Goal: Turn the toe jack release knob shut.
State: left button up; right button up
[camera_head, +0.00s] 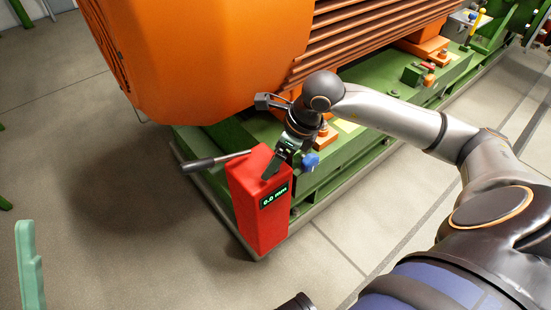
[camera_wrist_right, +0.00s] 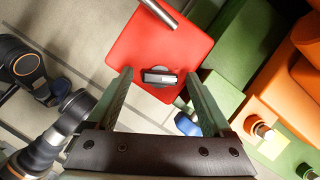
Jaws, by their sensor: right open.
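The red toe jack (camera_head: 258,215) stands on the floor at the corner of the green base frame, with a display reading 0.0 mm. In the right wrist view its red face (camera_wrist_right: 140,45) carries a grey round knob with a pale-and-dark crossbar (camera_wrist_right: 160,76), which I take for the release knob. My right gripper (camera_wrist_right: 155,85) is open and points at it, one finger on each side, apparently not touching. In the head view the right gripper (camera_head: 282,160) hides the knob. A pale green stepped piece (camera_head: 28,260), perhaps a finger of my left gripper, shows at the left edge.
A lever (camera_head: 215,160) sticks out left from the jack. A blue part (camera_head: 310,160) shows beside the right gripper and, in the wrist view, behind a finger (camera_wrist_right: 187,125). The orange machine (camera_head: 205,60) and green frame (camera_head: 340,155) lie close behind. Floor at left is clear.

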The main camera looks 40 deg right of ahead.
grip_shut()
dwell(0.7)
jog(key=shift+n, duration=0.4)
jog(key=shift+d+n+g+y, duration=0.1)
jog(key=shift+n+g+y, duration=0.2)
jog(key=shift+n, duration=0.3)
jog(key=n, duration=0.2)
jog(key=shift+w+n+g+y, duration=0.1)
jog(key=shift+n+g+y, duration=0.2)
jog(key=shift+g+y, duration=0.1)
jog(key=n, duration=0.2)
jog(key=n+g, duration=0.1)
jog(key=n, duration=0.1)
jog(key=shift+w+g+y, duration=0.1)
jog(key=shift+g+y, duration=0.2)
jog(key=shift+n+g+b, duration=0.3)
jog(key=shift+n+g, duration=0.3)
jog(key=shift+n, duration=1)
